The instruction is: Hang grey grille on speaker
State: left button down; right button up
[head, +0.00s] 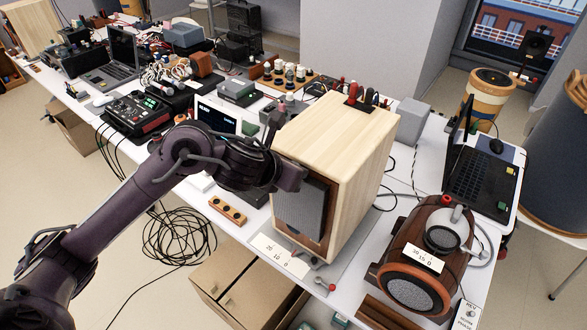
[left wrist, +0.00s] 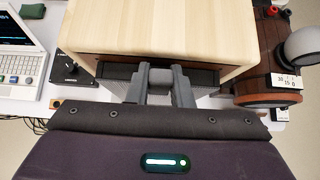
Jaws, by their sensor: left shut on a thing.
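The speaker (head: 346,145) is a light wooden cabinet standing on the table's front part; its top (left wrist: 165,30) fills the upper middle of the left wrist view. The grey grille (head: 300,210) is upright at the speaker's dark-framed front face. It also shows as a dark strip below the cabinet's front edge in the left wrist view (left wrist: 118,74). My left gripper (head: 290,180) is at the grille's top edge and is shut on it. I cannot tell whether the grille touches the speaker front. My right gripper is not in view.
A brown rounded speaker (head: 420,255) stands close on the right. A white scale card (head: 280,255) lies before the cabinet. A small wooden block with knobs (head: 228,210) and a laptop-like screen (head: 217,117) are left. Cardboard boxes (head: 245,285) stand on the floor below.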

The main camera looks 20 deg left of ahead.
pick_arm(q)
jog(key=shift+f, duration=0.1)
jog(key=c, duration=1.2)
grip_release()
